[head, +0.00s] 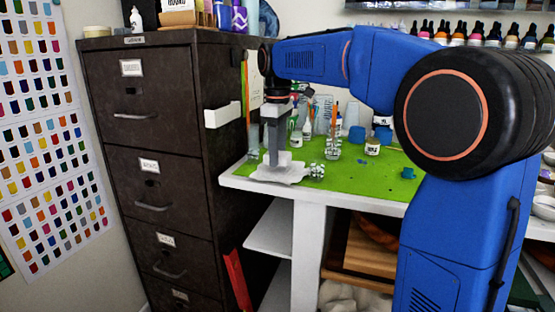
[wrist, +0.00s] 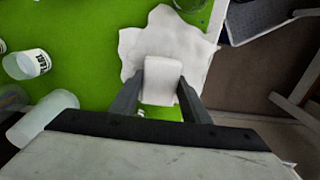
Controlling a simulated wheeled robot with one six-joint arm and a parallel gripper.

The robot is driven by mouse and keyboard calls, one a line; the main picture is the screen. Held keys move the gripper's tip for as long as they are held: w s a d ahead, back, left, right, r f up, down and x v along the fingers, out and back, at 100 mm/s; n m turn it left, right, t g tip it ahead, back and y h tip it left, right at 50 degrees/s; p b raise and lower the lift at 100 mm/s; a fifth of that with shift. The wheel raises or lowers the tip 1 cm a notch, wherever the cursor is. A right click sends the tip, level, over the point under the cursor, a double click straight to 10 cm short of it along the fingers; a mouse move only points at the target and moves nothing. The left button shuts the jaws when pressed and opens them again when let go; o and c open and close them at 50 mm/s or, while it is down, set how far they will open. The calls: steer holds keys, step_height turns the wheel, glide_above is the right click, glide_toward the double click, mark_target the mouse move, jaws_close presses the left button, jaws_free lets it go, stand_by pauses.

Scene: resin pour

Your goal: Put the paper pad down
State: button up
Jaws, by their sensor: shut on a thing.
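The paper pad (head: 287,174) is white with a ragged outline. It is at the front left corner of the green-topped table (head: 347,188), below my gripper (head: 272,160). In the wrist view the pad (wrist: 135,45) spreads out flat beyond my gripper (wrist: 162,88), and a raised white block at its middle is between the two fingers. My gripper points down and is shut on the pad. I cannot tell whether the pad's underside touches the table. Its right side reaches the edge of the green top in the wrist view.
A dark filing cabinet (head: 150,140) stands close to the left of the table. A small clear cluster-like object (head: 316,171) is just right of the pad. Bottles and a labelled jar (head: 372,146) stand farther back. A labelled white cup (wrist: 27,64) is left in the wrist view.

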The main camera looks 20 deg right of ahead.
steer(key=shift+f, duration=1)
steer(key=shift+f, duration=0.1)
steer(key=o, duration=1.1)
step_height(320, 180, up, 12)
